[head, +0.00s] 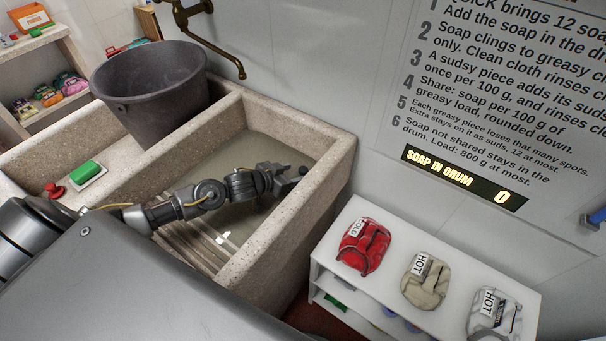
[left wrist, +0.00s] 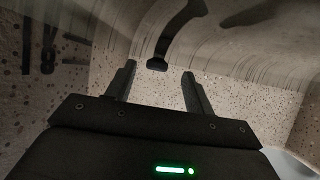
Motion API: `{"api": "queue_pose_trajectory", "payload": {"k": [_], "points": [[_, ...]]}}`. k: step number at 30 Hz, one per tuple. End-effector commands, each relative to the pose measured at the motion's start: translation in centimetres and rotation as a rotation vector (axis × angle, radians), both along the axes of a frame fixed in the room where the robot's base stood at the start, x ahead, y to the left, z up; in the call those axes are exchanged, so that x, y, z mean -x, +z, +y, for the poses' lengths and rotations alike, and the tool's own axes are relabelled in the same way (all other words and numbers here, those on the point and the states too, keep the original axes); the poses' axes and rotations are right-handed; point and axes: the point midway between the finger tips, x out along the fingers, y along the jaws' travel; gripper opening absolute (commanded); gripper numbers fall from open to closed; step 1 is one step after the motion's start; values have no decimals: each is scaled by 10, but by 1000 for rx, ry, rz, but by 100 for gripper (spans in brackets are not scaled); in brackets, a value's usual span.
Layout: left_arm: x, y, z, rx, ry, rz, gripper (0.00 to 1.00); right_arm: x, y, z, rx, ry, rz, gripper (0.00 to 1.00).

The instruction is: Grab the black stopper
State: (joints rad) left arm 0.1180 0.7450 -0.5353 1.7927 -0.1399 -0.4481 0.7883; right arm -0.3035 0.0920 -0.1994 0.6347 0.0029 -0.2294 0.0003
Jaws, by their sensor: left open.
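My left gripper (head: 296,181) is reached into the stone basin (head: 240,107), near its right wall. In the left wrist view my left gripper (left wrist: 158,85) is open, with nothing between its two fingers. A dark curved piece (left wrist: 180,30) with a blunt end shows just beyond the fingertips, apart from them. I cannot tell whether it is the black stopper or a reflection. No clear stopper shows in the head view, where my arm covers part of the basin. My right gripper is not in view.
A green soap (head: 85,172) and a red item (head: 54,189) lie at left. A white shelf (head: 350,285) with labelled cloth bundles stands right of the basin. The basin walls surround my gripper.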

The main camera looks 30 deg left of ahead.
Motion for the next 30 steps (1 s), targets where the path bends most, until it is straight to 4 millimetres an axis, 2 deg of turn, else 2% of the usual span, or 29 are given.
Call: {"api": "queue_pose_trajectory", "payload": {"k": [5, 12, 15, 23, 30], "points": [[-5, 0, -3, 1, -1, -1, 53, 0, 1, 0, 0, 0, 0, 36], [-36, -12, -16, 1, 0, -1, 53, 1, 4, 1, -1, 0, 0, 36], [-43, -17, -18, 0, 0, 0, 53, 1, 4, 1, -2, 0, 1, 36], [-46, -19, -19, 0, -1, 0, 53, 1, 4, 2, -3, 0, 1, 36], [-45, -19, -19, -1, 0, 0, 24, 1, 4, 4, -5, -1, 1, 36]]}}
